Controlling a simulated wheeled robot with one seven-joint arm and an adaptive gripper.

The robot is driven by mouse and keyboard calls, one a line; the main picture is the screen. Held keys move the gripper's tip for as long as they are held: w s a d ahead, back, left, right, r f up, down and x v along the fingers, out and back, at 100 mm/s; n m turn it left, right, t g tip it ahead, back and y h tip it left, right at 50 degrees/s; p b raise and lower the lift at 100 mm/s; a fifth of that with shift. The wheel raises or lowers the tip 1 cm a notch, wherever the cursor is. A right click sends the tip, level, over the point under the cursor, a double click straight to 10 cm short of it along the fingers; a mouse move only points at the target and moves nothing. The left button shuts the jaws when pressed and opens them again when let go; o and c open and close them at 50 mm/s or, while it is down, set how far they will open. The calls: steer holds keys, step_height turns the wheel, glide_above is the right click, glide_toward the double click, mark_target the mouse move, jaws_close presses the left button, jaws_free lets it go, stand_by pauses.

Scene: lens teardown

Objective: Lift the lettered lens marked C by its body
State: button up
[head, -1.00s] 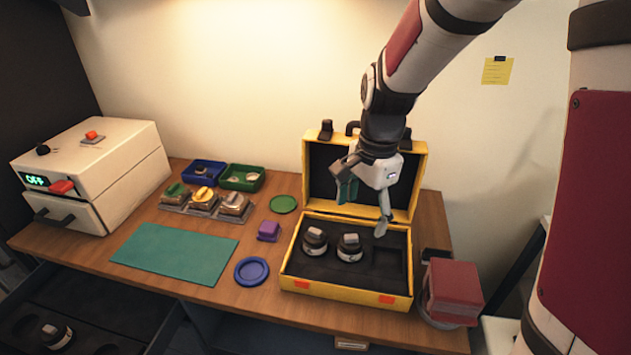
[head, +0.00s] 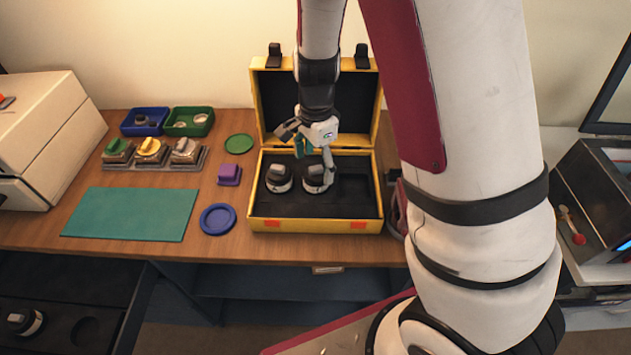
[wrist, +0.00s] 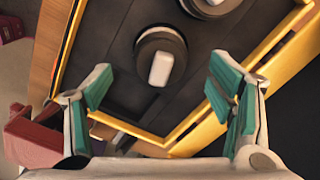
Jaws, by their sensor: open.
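Two dark lenses with pale bands and light caps stand upright in the yellow case: a left lens (head: 278,180) and a right lens (head: 316,182). I cannot read a letter on either, so I cannot tell which is C. My gripper (head: 314,162) is open, pointing down at the right lens, one finger overlapping its right side in the head view. In the wrist view, my gripper (wrist: 160,88) has its green-padded fingers wide apart. The right lens (wrist: 160,57) shows just beyond the gap, apart from both pads. The left lens (wrist: 210,6) is cut by the top edge.
The yellow case (head: 300,226) has its lid raised behind the lenses and an empty area at its right. A third lens (head: 22,321) sits in the open drawer at lower left. A purple block (head: 229,174) and blue ring (head: 217,219) lie left of the case.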

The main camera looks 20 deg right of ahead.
mark_target(317, 175)
step_height(317, 175, down, 5)
steer(key=shift+w+d, duration=0.1)
steer(key=shift+d, duration=0.05)
steer(key=shift+c, duration=0.6)
steer(key=c, duration=1.1)
